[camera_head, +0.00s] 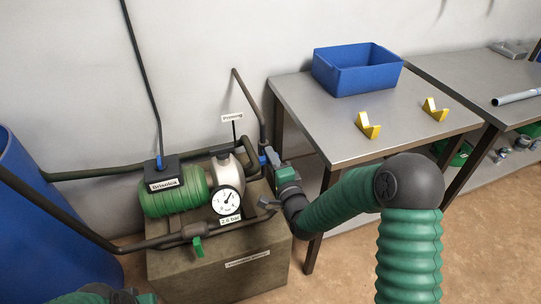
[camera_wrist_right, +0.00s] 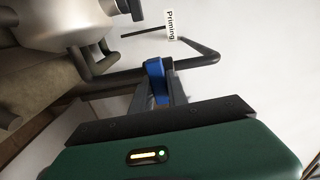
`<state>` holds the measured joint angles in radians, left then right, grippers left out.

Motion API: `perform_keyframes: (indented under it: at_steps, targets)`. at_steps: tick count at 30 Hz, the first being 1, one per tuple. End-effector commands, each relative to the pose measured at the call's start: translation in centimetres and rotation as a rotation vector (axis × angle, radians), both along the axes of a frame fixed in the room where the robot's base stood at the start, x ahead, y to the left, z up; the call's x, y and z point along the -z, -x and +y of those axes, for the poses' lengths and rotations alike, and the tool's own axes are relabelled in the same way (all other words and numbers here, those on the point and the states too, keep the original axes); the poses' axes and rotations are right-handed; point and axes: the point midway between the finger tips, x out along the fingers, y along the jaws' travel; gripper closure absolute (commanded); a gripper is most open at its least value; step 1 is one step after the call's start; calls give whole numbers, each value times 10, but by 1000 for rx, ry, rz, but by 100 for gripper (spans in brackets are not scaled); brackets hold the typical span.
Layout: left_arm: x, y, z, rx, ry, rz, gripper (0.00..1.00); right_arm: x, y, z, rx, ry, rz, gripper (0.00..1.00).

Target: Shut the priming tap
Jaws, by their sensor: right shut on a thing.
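The priming tap's blue handle (camera_head: 262,160) is beside the "Priming" label (camera_head: 232,117), on the dark pipe to the right of the pump. In the right wrist view the blue handle (camera_wrist_right: 155,75) stands between the fingers of my right gripper (camera_wrist_right: 157,88). In the head view my right gripper (camera_head: 268,158) reaches the tap from the right and is shut on the handle. The gripper and wrist hide part of the tap body. My left gripper is out of view; only a green part of my arm shows at the bottom left.
A green pump (camera_head: 172,190) and a white gauge (camera_head: 228,201) sit on a brown plinth (camera_head: 215,270). A second tap with a green handle (camera_head: 198,247) is on the front pipe. A steel table (camera_head: 320,125) holds a blue bin (camera_head: 357,80) and yellow blocks (camera_head: 368,127).

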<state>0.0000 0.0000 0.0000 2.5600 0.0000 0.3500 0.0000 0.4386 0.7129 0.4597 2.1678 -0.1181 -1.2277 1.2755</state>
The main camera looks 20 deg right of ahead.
Motion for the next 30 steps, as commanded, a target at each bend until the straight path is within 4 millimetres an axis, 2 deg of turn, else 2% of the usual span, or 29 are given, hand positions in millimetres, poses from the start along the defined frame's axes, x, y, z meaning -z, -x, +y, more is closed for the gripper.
perform_keyframes:
  at_steps: [9,23,24,28,30]
  targets:
    - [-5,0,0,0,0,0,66,4,1,-3,5,-99,11,100]
    - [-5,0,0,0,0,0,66,6,1,-2,5,-113,16,100]
    - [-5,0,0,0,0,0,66,7,1,-2,5,-113,16,76]
    - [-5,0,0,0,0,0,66,5,1,-2,4,-112,14,59]
    - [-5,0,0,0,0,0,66,5,1,-2,3,-111,12,59]
